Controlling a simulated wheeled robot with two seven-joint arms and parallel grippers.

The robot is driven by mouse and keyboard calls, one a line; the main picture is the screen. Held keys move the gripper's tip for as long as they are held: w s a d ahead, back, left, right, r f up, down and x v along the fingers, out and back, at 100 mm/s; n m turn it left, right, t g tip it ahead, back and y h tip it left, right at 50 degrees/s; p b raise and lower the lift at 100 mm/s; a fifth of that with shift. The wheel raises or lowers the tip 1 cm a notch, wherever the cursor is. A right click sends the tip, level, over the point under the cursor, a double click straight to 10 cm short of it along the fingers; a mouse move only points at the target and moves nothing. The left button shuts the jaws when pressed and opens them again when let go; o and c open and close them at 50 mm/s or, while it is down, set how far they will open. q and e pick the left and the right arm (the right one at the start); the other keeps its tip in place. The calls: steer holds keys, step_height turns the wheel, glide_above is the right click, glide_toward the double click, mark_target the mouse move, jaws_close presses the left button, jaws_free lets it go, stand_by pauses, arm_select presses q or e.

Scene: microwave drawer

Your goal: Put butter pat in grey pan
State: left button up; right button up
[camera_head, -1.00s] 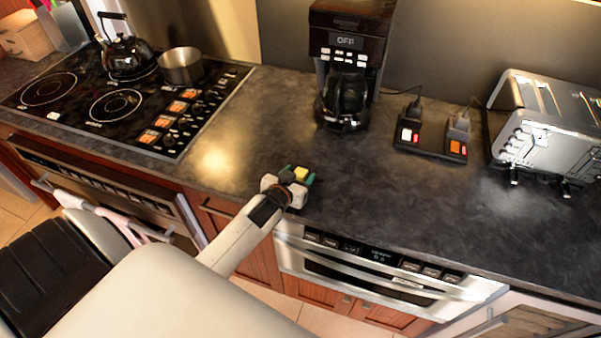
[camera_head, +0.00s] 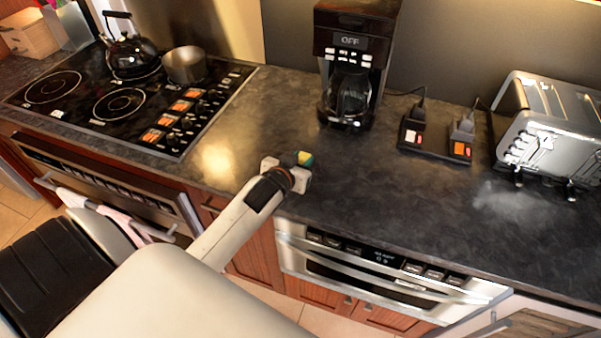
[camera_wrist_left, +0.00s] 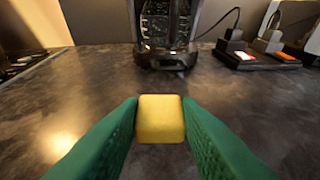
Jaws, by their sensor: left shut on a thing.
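The butter pat is a small yellow block (camera_wrist_left: 161,119), held between the green fingertips of my left gripper (camera_wrist_left: 160,122) in the left wrist view. In the head view the butter pat (camera_head: 305,158) shows partly at the end of my left gripper (camera_head: 300,161), over the dark counter near its front edge. The wrist hides part of the fingers there. The grey pan (camera_head: 184,66) stands at the back right of the stove top, to the upper left of the gripper. My right gripper is not in view.
A black kettle (camera_head: 132,52) stands on the stove (camera_head: 120,105) left of the pan. A coffee maker (camera_head: 350,70) stands behind the gripper. A power strip (camera_head: 436,143) and a toaster (camera_head: 550,130) are to the right. The counter (camera_head: 250,130) between gripper and stove is clear.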

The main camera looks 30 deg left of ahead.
arm_select(q)
steer(key=shift+r, duration=1.95)
